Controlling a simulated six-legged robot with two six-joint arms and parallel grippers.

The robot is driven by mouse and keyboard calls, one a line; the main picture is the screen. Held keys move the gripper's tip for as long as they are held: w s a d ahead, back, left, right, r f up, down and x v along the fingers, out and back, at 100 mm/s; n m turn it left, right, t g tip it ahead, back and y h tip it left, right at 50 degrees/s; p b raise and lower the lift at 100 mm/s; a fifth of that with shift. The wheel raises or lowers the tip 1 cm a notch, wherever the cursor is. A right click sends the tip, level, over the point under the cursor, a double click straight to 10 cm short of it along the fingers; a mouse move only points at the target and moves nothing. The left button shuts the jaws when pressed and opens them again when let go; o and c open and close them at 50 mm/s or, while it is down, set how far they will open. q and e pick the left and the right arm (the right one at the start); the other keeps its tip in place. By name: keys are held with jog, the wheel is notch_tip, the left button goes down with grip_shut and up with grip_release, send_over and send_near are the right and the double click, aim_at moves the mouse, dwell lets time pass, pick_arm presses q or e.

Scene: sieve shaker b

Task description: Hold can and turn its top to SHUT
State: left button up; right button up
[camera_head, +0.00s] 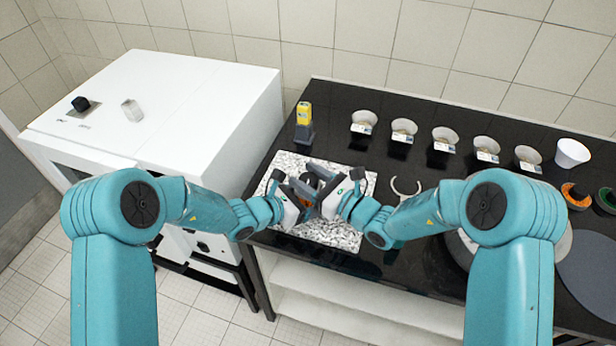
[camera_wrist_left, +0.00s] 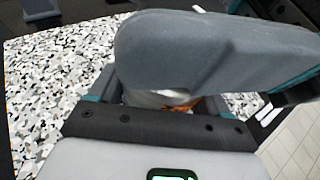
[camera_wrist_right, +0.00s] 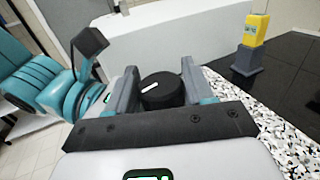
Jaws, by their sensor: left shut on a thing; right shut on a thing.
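The can stands between my two grippers over the speckled mat (camera_head: 350,222); in the head view they mostly hide it. In the right wrist view its round black top (camera_wrist_right: 163,95) with a short white mark sits between the fingers of my right gripper (camera_wrist_right: 158,82), which is shut on it. My left gripper (camera_head: 300,192) is shut on the can's body; in the left wrist view a white and orange bit of the can (camera_wrist_left: 172,99) shows, mostly behind a large grey finger. My right gripper (camera_head: 331,190) is close beside it. No SHUT lettering is readable.
A yellow item on a grey stand (camera_head: 303,125) is behind the mat. Several white bowls with labels, one a bowl (camera_head: 364,121), line the black counter's back. A white cup (camera_head: 571,153) is at the right. A white cabinet (camera_head: 190,110) stands left.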

jog(key=m+t+h, duration=0.2)
jog(key=shift+a+r+t+h, duration=0.1)
jog(key=shift+t+h, duration=0.2)
jog(key=shift+h, duration=0.1)
jog(key=shift+m, duration=0.3)
jog(key=o, duration=1)
jog(key=v, duration=1.2)
jog(key=shift+s, duration=0.1)
